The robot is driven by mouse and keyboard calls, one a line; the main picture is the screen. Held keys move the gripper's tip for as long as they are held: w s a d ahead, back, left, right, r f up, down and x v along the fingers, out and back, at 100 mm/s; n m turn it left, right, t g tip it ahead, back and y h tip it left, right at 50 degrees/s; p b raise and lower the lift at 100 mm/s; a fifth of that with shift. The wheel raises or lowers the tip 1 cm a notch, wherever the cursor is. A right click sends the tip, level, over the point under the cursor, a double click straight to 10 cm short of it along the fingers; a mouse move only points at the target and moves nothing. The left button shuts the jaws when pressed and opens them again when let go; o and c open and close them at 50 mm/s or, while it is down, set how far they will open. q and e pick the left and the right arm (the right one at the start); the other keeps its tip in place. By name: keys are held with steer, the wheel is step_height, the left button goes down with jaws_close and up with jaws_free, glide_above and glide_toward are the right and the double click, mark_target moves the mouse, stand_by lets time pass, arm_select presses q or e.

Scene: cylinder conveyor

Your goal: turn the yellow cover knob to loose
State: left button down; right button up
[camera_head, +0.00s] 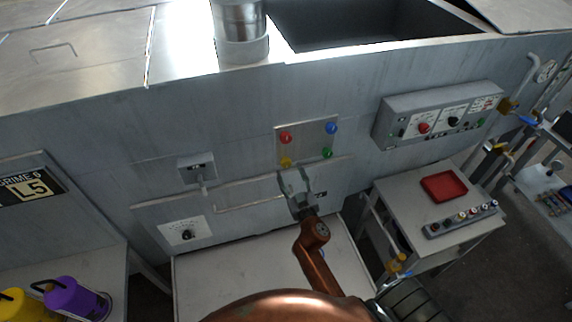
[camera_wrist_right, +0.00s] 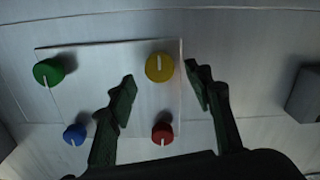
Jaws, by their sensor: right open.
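The yellow cover knob (camera_head: 286,162) is at the lower left of a square plate (camera_head: 306,136) on the grey machine front. My right gripper (camera_head: 291,174) is just below the yellow knob in the head view. In the wrist view its two fingers (camera_wrist_right: 158,84) are open, with the yellow knob beyond and between their tips; I cannot tell the exact gap. My left gripper is not in view.
A red knob (camera_head: 285,138), a blue knob (camera_head: 331,128) and a green knob (camera_head: 327,153) share the plate. A control box (camera_head: 388,127) sticks out to the right. A thin bar handle (camera_head: 262,202) runs left of my gripper. A red tray (camera_head: 444,186) lies on a side table.

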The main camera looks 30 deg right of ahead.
mark_target(287, 165)
steer(key=x, duration=0.3)
steer(key=shift+w+d+f, duration=0.1)
steer(key=shift+w+d, duration=0.05)
steer(key=shift+w, duration=0.35)
steer(key=c, duration=1.2)
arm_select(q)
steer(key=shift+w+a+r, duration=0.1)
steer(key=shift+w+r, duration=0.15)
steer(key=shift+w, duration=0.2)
arm_select(e)
steer(key=shift+o, duration=0.2)
